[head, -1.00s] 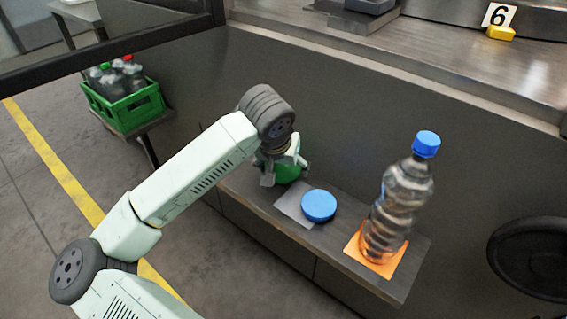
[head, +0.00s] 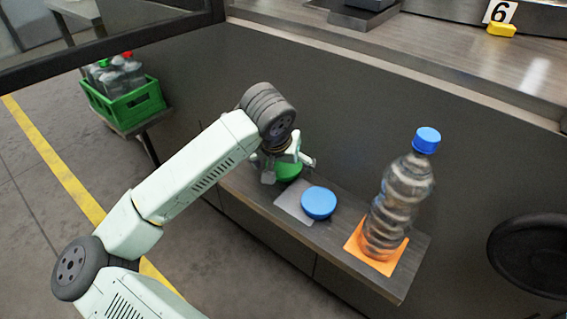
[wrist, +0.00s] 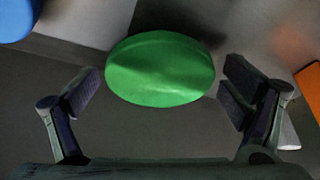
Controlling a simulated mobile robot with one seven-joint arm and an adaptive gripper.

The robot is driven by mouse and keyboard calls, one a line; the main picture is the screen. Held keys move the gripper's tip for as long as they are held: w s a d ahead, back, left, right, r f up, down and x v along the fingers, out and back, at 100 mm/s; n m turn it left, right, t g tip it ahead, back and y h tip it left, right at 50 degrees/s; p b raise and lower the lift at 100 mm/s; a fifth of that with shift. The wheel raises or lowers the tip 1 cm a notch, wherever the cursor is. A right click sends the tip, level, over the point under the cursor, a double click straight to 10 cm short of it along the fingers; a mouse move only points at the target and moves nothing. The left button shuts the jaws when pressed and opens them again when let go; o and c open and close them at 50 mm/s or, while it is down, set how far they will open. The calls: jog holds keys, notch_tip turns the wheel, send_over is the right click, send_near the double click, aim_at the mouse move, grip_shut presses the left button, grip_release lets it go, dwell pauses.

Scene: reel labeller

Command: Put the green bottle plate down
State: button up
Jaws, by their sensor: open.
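The green bottle plate (head: 289,172), a round green disc, is at the left part of the narrow dark shelf (head: 345,262), partly hidden by my gripper (head: 287,169). In the wrist view the plate (wrist: 160,68) shows whole between the two spread fingers of my gripper (wrist: 160,88). The fingers are open, one on each side of the plate, their pads close to its edges. I cannot tell whether either pad still touches it.
A blue disc (head: 318,203) lies on a grey square (head: 290,206) to the right. A clear bottle with a blue cap (head: 398,200) stands on an orange square (head: 358,256). A green crate of bottles (head: 130,108) is at the left. A counter (head: 450,55) runs above.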

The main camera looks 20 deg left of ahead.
jog(key=shift+r, duration=0.1)
jog(key=shift+r+p, duration=0.2)
jog(key=shift+p, duration=0.25)
jog(key=b+v, duration=0.1)
jog(key=v, duration=1)
jog(key=shift+s+r, duration=0.25)
jog(key=shift+r, duration=0.05)
